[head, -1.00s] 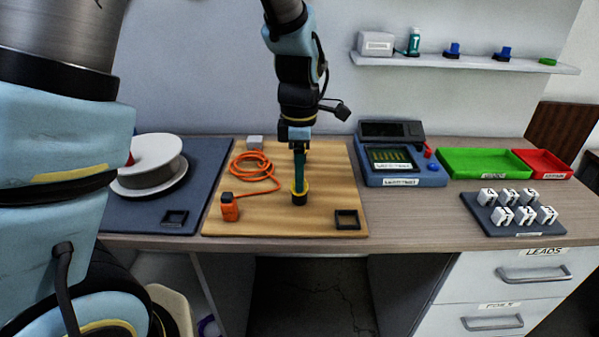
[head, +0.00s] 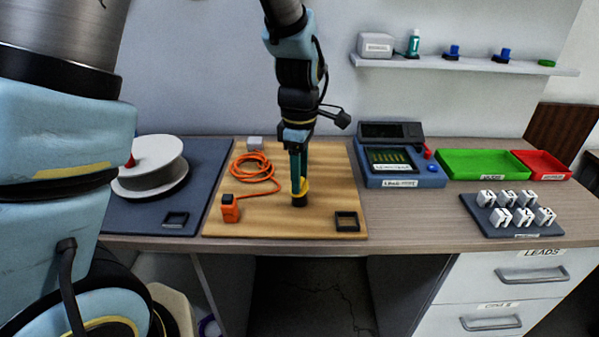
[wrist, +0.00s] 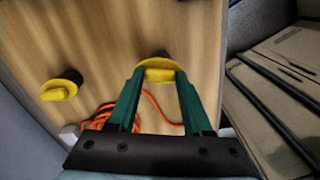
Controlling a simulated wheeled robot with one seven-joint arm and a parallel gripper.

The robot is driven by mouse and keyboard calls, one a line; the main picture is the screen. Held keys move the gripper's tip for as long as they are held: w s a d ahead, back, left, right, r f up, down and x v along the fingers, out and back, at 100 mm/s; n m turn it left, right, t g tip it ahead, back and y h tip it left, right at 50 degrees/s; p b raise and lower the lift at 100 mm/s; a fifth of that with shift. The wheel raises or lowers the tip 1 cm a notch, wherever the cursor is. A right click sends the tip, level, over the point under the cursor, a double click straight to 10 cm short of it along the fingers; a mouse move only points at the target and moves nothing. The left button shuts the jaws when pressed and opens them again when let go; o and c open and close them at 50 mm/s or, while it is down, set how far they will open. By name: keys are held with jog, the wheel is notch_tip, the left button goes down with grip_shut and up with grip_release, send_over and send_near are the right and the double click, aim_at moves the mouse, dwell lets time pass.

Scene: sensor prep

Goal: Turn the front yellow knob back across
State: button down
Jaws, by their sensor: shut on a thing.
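The front yellow knob (head: 305,187) stands on a dark round base on the wooden board (head: 325,205). My gripper (head: 298,178) comes down on it from above, with its green fingers closed on the knob. In the wrist view the knob (wrist: 158,74) sits between the two fingertips (wrist: 159,78), and the fingers cover part of it. A second yellow knob (wrist: 60,90) stands on the board at the left of the wrist view, apart from my gripper. I cannot make it out in the head view.
An orange cable (head: 262,172) with an orange plug (head: 230,208) lies left of the gripper. A black square frame (head: 347,221) is at the board's front right. A blue tester (head: 400,170) stands to the right, and a white spool (head: 152,162) to the left.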

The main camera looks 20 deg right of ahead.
jog(key=m, duration=0.3)
jog(key=shift+m, duration=0.4)
jog(key=m, duration=0.3)
jog(key=shift+m+p, duration=0.3)
jog(key=shift+p, duration=0.1)
jog(key=m, duration=0.3)
jog(key=shift+m, duration=2.1)
jog(key=shift+c, duration=1.6)
grip_release()
